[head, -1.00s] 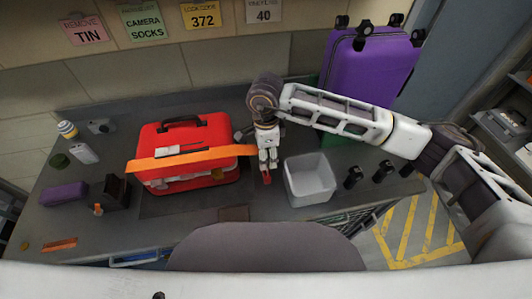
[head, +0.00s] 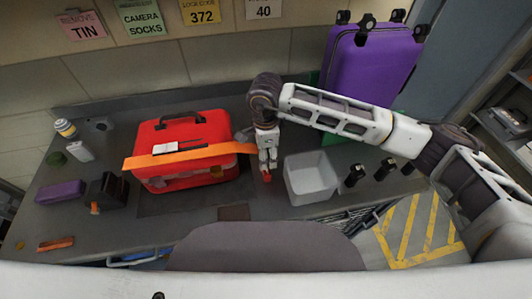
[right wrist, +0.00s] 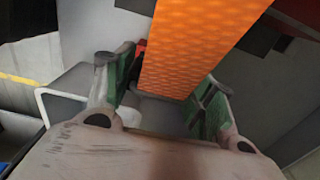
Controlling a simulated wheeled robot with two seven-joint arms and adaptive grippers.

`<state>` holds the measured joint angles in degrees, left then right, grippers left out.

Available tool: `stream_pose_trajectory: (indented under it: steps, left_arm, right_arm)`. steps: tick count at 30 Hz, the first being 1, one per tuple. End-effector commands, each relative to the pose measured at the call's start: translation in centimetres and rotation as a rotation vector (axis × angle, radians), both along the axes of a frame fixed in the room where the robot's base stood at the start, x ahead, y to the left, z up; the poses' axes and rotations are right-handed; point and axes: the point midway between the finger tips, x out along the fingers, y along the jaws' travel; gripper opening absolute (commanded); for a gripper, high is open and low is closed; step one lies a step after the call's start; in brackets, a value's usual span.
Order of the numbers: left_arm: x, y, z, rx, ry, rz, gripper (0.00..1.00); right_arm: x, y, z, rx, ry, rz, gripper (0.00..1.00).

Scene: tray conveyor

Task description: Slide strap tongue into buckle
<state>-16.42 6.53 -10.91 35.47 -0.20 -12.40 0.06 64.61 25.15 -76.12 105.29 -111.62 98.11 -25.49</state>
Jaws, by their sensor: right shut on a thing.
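A red case (head: 205,175) with a black handle sits on the grey table. An orange strap (head: 170,158) lies across its upper front and runs right to my right gripper (head: 266,172). My right gripper is just right of the case, pointing down, with a small red piece at its fingertips. The gripper is shut on the strap's tongue end. My left gripper is not in view.
A white open bin (head: 312,180) stands close right of the gripper. Dark small items (head: 385,170) stand beyond it. A purple suitcase (head: 370,65) is behind. A purple pouch (head: 60,192), a black box (head: 106,188) and a bottle (head: 65,128) are at left.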

Motion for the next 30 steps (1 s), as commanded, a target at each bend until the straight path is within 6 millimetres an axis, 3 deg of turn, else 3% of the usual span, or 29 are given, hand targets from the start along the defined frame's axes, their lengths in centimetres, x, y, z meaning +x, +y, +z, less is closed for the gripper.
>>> stream_pose_trajectory:
  steps: [30]
  left_arm:
    - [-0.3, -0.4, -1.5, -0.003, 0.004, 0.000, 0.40]
  right_arm:
    - [0.0, 0.0, -1.6, 0.000, 0.000, 0.000, 0.30]
